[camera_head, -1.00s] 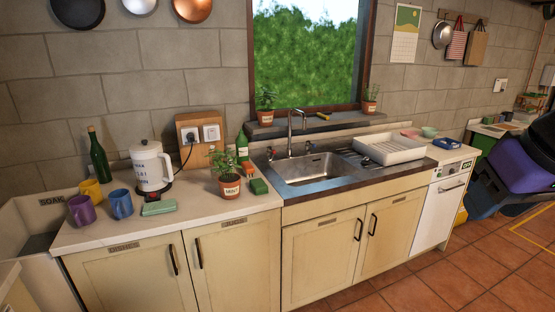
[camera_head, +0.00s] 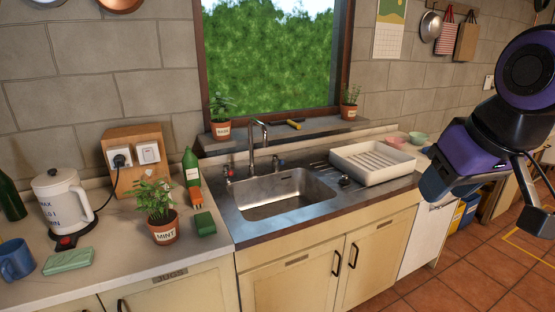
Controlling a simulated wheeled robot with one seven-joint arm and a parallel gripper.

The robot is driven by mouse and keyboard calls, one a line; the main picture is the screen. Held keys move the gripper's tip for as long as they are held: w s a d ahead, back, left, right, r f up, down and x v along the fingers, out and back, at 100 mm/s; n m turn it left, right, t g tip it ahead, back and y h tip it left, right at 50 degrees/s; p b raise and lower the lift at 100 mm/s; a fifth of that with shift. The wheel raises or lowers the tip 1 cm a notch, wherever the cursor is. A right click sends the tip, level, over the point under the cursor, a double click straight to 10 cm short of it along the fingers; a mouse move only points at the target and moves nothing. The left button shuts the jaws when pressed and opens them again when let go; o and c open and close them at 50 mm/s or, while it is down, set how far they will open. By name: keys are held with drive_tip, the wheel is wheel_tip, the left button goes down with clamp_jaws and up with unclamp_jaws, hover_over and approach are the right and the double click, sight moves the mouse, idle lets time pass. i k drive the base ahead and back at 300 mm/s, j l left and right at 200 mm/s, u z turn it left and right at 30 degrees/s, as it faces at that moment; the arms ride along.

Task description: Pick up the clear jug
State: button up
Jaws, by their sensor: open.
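I see no clear jug in view. A closed cupboard door labelled JUGS (camera_head: 170,288) is below the worktop at the lower left, and its inside is hidden. A white kettle-like jug (camera_head: 63,203) with blue lettering stands on a dark base on the worktop at the left; it is opaque. Part of my purple and black arm shows at the right, in front of the dish rack end of the counter.
The worktop holds a blue mug (camera_head: 16,260), a green sponge-like block (camera_head: 68,261), a mint pot (camera_head: 165,232) and a green bottle (camera_head: 191,174). A steel sink (camera_head: 285,212) and a white dish rack (camera_head: 373,162) are to the right. Tiled floor (camera_head: 455,280) is free at the lower right.

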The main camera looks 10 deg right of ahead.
sight(150, 176)
drive_tip(key=i+j+u, duration=0.15)
drive_tip(key=i+j, duration=0.25)
drive_tip(key=j, duration=0.3)
drive_tip(key=i+j+u, duration=0.2)
drive_tip(key=i+j, duration=0.25)
drive_tip(key=j, duration=0.2)
drive_tip(key=i+j+u, duration=0.15)
drive_tip(key=i+j, duration=0.3)
drive_tip(key=j, duration=0.15)
